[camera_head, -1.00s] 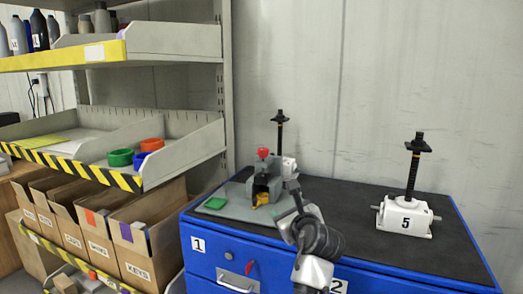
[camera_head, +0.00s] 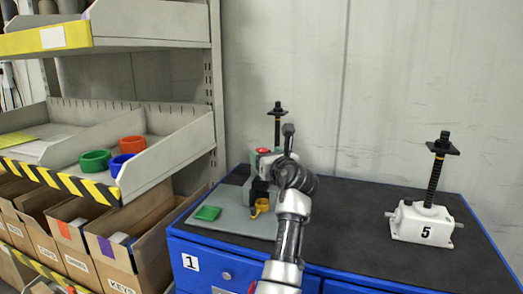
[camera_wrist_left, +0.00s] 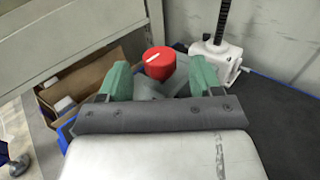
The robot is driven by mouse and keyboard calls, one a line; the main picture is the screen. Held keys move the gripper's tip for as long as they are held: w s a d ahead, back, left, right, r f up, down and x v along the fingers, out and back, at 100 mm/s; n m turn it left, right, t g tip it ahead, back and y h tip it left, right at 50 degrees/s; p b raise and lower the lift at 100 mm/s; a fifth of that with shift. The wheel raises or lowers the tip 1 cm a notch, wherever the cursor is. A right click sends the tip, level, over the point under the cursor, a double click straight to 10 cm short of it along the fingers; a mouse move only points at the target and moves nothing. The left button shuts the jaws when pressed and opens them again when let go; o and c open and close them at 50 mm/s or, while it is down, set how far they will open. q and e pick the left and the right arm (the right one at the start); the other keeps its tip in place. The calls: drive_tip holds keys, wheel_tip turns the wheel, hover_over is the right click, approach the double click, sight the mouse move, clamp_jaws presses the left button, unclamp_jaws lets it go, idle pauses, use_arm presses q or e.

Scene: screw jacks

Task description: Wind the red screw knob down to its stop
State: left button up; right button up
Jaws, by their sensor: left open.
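The red screw knob (camera_head: 263,151) sits on top of a grey fixture (camera_head: 234,221) at the left of the blue cabinet's dark top. In the left wrist view, the red knob (camera_wrist_left: 158,63) has a white line on its top. My left gripper (camera_wrist_left: 161,77) is open there, a green finger on each side of the knob, with visible gaps; I cannot tell how deep the knob sits between them. In the head view my left gripper (camera_head: 265,165) is beside the knob and partly hides the fixture. My right gripper is not in view.
A black-screw jack (camera_head: 278,119) stands behind, and white jack 5 (camera_head: 424,224) at right. The middle of the cabinet top (camera_head: 350,215) is clear. Shelving (camera_head: 177,160) stands left.

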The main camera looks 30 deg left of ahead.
sight(262, 149)
use_arm(q)
drive_tip(key=x, duration=0.3)
drive_tip(key=shift+w+a, duration=0.1)
drive_tip(key=shift+a, duration=0.15)
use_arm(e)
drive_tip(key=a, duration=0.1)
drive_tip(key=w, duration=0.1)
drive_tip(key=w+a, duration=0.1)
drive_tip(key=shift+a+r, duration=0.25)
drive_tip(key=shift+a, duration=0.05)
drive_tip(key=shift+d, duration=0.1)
